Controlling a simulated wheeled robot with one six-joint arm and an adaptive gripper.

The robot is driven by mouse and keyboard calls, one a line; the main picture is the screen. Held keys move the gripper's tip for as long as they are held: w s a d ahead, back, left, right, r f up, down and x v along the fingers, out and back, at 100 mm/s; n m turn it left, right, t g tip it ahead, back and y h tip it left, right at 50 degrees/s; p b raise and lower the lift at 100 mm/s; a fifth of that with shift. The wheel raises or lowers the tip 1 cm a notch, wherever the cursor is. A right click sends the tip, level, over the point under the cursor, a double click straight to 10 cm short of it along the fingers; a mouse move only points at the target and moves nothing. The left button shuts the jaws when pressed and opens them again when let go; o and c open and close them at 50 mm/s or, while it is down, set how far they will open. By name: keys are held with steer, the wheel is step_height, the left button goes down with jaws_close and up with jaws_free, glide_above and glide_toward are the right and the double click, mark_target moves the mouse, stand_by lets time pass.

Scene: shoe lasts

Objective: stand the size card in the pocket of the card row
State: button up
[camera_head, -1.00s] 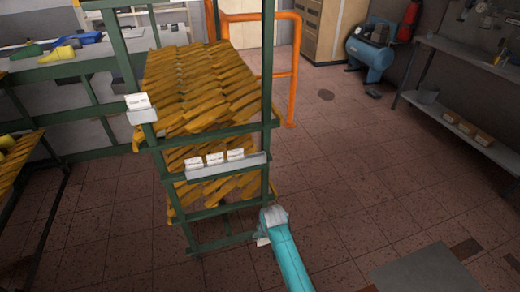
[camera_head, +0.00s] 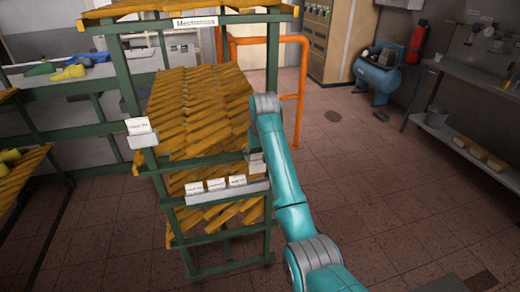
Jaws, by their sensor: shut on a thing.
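The card row (camera_head: 226,193) is a pale grey strip on the front of the green rack. Three white cards (camera_head: 215,185) stand in it, from its left end to its middle. The right end of the row shows no standing card. My gripper (camera_head: 255,157) is small and partly hidden by my arm, just above that right end. It is shut on a small pale piece, the size card (camera_head: 257,166). The card's lower edge is too small to tell whether it touches the row.
The green rack (camera_head: 178,243) holds stacked orange-yellow pieces (camera_head: 195,110). Another white card (camera_head: 138,126) sits in a holder on its left post. An orange rail (camera_head: 301,95) stands behind.

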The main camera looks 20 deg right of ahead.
mark_target(259, 170)
steer(key=shift+w+d+r, duration=0.15)
steer(key=shift+w+r, duration=0.15)
steer(key=shift+r, duration=0.25)
steer(key=shift+f, duration=2.3)
steer(key=shift+s+f, duration=0.15)
steer(key=shift+f, duration=2.1)
stand_by(0.3)
steer(key=o, duration=1.3)
steer(key=shift+r, duration=0.2)
steer(key=shift+v, duration=1.95)
